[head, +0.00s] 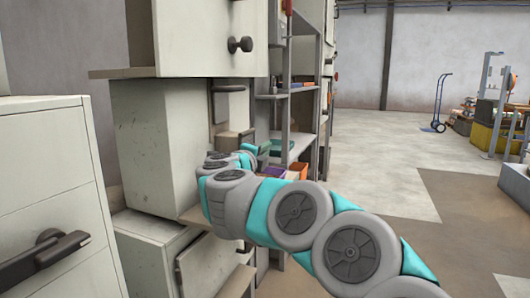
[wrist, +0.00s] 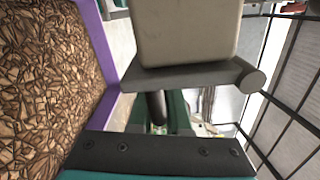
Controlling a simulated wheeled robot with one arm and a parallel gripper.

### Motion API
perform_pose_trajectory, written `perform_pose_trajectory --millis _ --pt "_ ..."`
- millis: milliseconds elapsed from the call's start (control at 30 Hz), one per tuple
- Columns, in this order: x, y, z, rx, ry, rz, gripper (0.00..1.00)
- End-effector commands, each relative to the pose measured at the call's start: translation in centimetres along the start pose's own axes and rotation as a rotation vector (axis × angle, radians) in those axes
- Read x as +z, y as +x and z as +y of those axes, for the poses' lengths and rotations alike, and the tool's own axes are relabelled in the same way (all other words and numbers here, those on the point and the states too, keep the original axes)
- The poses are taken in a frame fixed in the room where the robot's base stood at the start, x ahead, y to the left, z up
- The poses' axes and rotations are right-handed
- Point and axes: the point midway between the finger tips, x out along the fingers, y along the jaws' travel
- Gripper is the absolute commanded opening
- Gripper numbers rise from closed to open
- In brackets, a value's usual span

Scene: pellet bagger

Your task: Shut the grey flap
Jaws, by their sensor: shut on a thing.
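My gripper (wrist: 157,112) shows in the wrist view as dark green fingers beyond a black plate with screws. It is shut on a short dark rounded bar (wrist: 156,106). A dark grey slab with a round end (wrist: 190,77) crosses just beyond the fingers, against a pale grey block (wrist: 185,30). Which surface is the grey flap is not clear from these views. In the head view my arm reaches left to the cabinet front, and its wrist hides the gripper and what it holds.
A pale cabinet with a black knob (head: 240,44) rises above my wrist. A drawer unit with a dark handle (head: 45,257) stands at the near left. Shelves (head: 297,90) stand behind. A purple frame (wrist: 122,80) edges brown chips (wrist: 45,90). The floor at right (head: 400,190) is open.

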Motion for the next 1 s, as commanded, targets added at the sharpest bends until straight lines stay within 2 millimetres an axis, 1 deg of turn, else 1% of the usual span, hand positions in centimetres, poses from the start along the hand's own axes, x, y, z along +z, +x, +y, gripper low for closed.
perform_pose_trajectory --millis 300,333,500,600,867,1000 --pt "0.08 -0.03 0.2 0.003 0.0 -0.002 0.0" --pt "0.08 -0.02 0.2 0.003 0.0 -0.002 0.16" --pt "0.07 -0.02 0.16 0.002 0.0 -0.002 0.35" --pt "0.06 -0.02 0.13 0.002 0.0 -0.001 0.45" --pt "0.06 -0.07 0.08 0.001 0.0 -0.001 0.45" --pt "0.12 -0.69 0.03 0.002 0.0 -0.003 0.45"
